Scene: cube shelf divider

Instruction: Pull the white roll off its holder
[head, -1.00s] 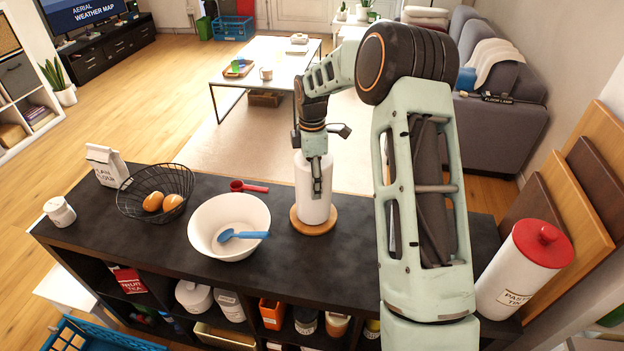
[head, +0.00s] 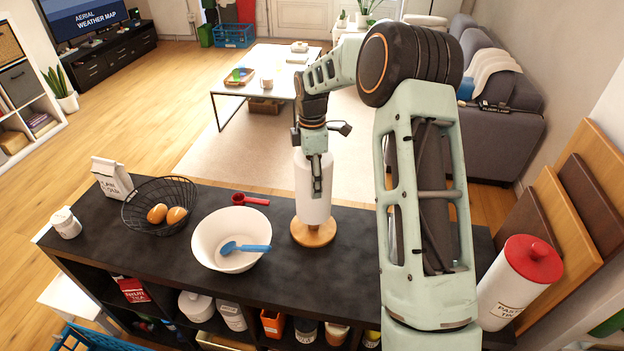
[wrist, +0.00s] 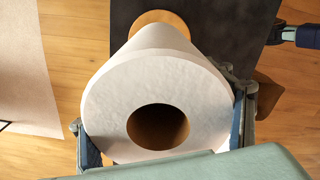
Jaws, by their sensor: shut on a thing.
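The white roll (head: 311,204) is upright above its round wooden holder base (head: 313,233) on the dark shelf top. A gap with a bit of the wooden post shows between the roll's lower edge and the base. My gripper (head: 316,178) is shut on the roll near its top. In the wrist view the white roll (wrist: 105,95) fills the middle, with a finger on each side of it (wrist: 162,125). Its core is open and looks brown inside; I cannot see the post's top in it. Part of the holder base (wrist: 160,17) shows beyond the roll.
A white bowl (head: 205,240) with a blue spoon (head: 250,248) stands left of the holder. A pasta tin (head: 505,297) stands at right.

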